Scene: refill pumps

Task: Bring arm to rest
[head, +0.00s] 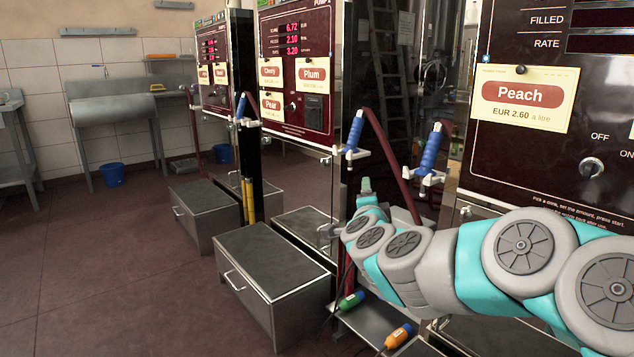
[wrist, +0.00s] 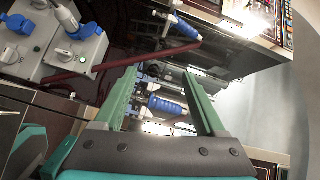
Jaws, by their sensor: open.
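My arm reaches in from the right edge of the head view, in front of the Peach pump panel (head: 525,92). My gripper (head: 366,186) is at the arm's far end, small and partly hidden there by my own wrist. In the wrist view my gripper (wrist: 160,71) shows two green fingers spread apart, with nothing held between them. A blue-gripped nozzle (wrist: 168,106) shows in the gap between the fingers. I cannot tell how far beyond the fingers it is.
Blue nozzles (head: 432,148) and (head: 354,131) hang in holders, with dark red hoses close to my gripper. Grey step boxes (head: 270,262) stand below the pumps. Green (head: 350,300) and orange (head: 398,336) connectors lie low under my arm.

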